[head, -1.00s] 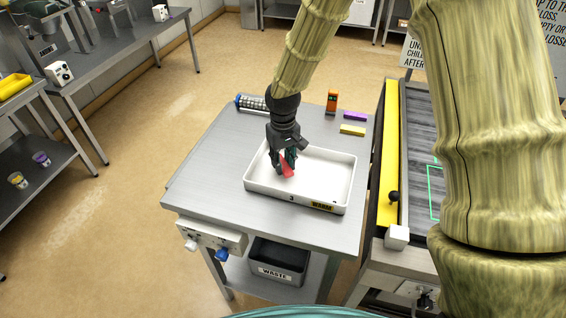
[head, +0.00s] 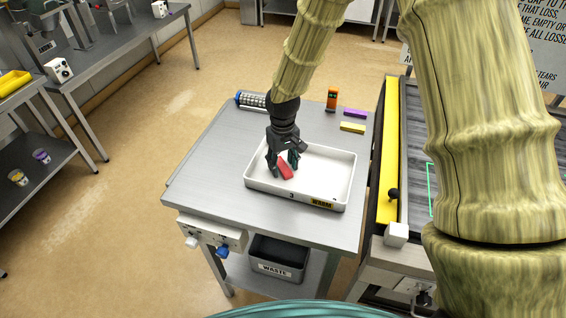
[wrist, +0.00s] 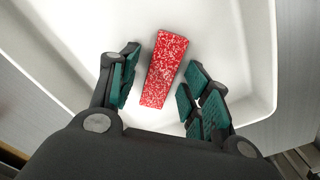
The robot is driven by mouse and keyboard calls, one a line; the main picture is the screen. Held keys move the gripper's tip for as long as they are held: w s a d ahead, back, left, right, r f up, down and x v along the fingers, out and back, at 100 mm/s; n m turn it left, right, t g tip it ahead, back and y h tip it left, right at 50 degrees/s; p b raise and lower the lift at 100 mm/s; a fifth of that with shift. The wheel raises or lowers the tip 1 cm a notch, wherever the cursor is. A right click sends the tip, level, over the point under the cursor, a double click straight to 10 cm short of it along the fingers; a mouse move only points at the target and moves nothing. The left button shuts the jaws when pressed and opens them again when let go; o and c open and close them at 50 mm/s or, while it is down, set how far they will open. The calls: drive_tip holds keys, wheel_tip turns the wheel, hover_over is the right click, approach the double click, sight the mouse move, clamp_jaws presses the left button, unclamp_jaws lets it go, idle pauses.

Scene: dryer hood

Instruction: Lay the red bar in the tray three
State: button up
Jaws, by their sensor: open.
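The red bar (head: 285,172) lies in the left part of the white tray (head: 325,190), which is marked 3 on its front wall. In the wrist view the speckled red bar (wrist: 165,68) lies on the white tray floor (wrist: 215,45), between the spread fingers and apart from both. My gripper (head: 283,166) is open just above the bar, inside the tray's walls. Its teal finger pads also show in the wrist view (wrist: 160,95). The fingers hide part of the bar in the head view.
The tray stands on a steel table (head: 210,165). Behind it are a yellow bar (head: 352,128), a purple bar (head: 355,113), an orange device (head: 332,98) and a striped cylinder (head: 252,100). A conveyor with a yellow edge (head: 388,150) is at right. A waste bin (head: 278,258) sits below.

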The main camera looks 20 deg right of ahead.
sight(283, 166)
drive_tip(key=shift+w+r, duration=0.15)
drive_tip(key=shift+r, duration=0.3)
wheel_tip(283, 166, up, 11)
drive_tip(key=b, duration=0.4)
drive_tip(key=shift+r, duration=0.2)
